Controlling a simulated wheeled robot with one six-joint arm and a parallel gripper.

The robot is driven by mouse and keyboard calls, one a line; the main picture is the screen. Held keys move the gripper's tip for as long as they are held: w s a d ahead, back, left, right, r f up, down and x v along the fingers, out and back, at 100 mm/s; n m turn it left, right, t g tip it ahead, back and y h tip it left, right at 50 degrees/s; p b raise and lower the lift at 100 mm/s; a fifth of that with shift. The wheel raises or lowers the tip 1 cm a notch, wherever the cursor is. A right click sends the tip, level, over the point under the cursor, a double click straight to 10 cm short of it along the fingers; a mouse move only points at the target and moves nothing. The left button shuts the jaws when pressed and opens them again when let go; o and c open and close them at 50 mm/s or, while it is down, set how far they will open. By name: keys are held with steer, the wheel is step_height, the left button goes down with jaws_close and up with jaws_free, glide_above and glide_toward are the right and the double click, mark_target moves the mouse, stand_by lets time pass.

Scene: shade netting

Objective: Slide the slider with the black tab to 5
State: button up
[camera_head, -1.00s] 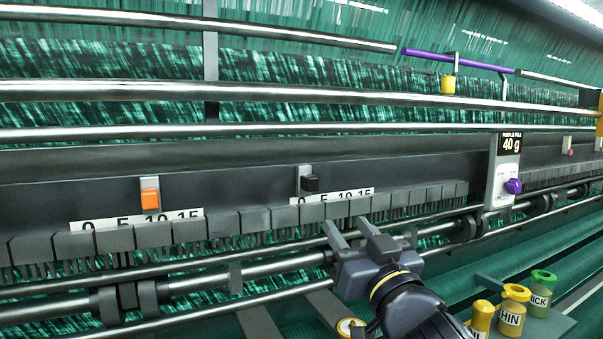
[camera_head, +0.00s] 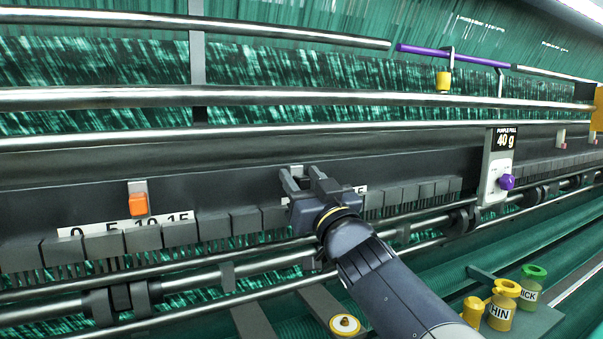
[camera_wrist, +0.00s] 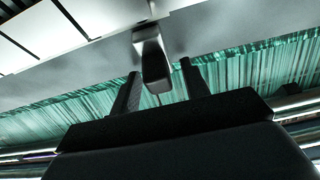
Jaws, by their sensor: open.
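The slider with the black tab is mostly hidden behind my gripper in the head view; only its grey upper part (camera_head: 297,169) shows. In the wrist view the dark tab (camera_wrist: 151,62) hangs down, lined up with the gap between my fingers. My gripper (camera_head: 301,174) is open at the slider, and its fingers (camera_wrist: 157,85) lie one on each side of the tab's line. I cannot tell whether they touch it. The slider's white number scale (camera_head: 360,189) is mostly covered by my gripper; its right end shows.
An orange-tabbed slider (camera_head: 138,204) stands between 5 and 10 on another scale (camera_head: 125,223) at left. Grey blocks (camera_head: 213,225) line the rail below. A purple knob (camera_head: 507,182) sits on a panel at right. Long metal bars (camera_head: 300,97) run across above.

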steer(key=shift+w+a+r, duration=0.1)
steer(key=shift+w, duration=0.1)
steer(key=shift+c, duration=0.4)
jaws_close()
